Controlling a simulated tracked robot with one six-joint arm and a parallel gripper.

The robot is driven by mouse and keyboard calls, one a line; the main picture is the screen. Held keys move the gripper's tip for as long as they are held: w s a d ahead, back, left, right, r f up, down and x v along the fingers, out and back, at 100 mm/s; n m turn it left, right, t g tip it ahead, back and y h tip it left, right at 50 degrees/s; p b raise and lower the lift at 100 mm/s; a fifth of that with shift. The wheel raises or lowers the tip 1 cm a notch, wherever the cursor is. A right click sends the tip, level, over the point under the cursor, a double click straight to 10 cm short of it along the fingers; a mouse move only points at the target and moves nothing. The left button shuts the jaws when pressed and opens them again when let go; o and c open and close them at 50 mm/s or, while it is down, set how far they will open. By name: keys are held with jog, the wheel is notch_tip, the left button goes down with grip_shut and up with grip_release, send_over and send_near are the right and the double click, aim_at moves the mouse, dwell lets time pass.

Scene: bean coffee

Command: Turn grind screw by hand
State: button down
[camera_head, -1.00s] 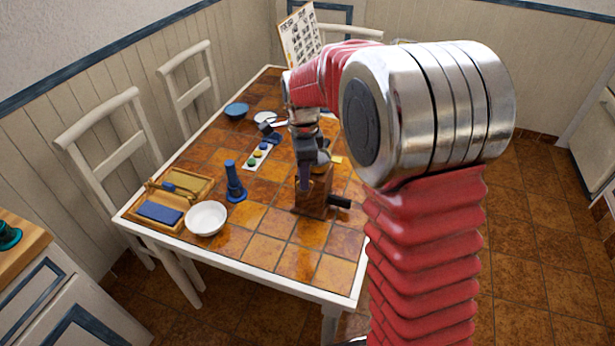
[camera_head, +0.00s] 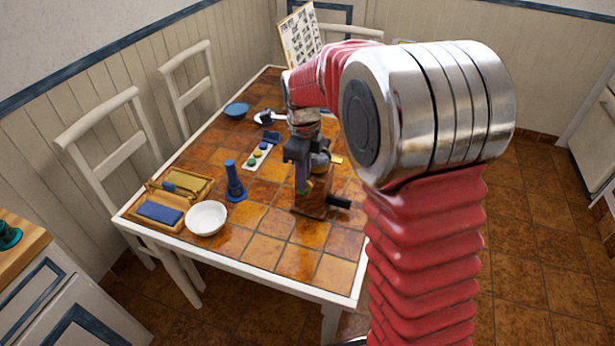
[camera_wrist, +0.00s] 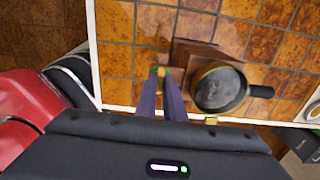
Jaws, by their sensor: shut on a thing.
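The coffee grinder (camera_head: 318,204) has a brown wooden body and stands near the table's right side. In the wrist view its round dark bowl with a brass rim (camera_wrist: 220,88) sits right of my fingers. My gripper (camera_head: 303,188) points down at the grinder's left side, its purple fingers (camera_wrist: 161,74) close together. A small green piece (camera_wrist: 153,72) shows at the fingertips, apparently the grind screw; the fingers hide most of it. My gripper is shut on it.
The grinder's black handle (camera_head: 340,201) sticks out to the right. A blue tamper (camera_head: 235,182), a white bowl (camera_head: 206,218) and a wooden tray (camera_head: 191,190) stand to the left. The front tiles (camera_head: 285,255) are clear.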

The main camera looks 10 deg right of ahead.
jog(key=shift+r, duration=0.1)
jog(key=c, duration=1.8)
grip_release()
jog(key=shift+c, duration=0.2)
notch_tip(320, 180, up, 14)
jog(key=shift+f, duration=0.2)
jog(key=shift+n, duration=0.3)
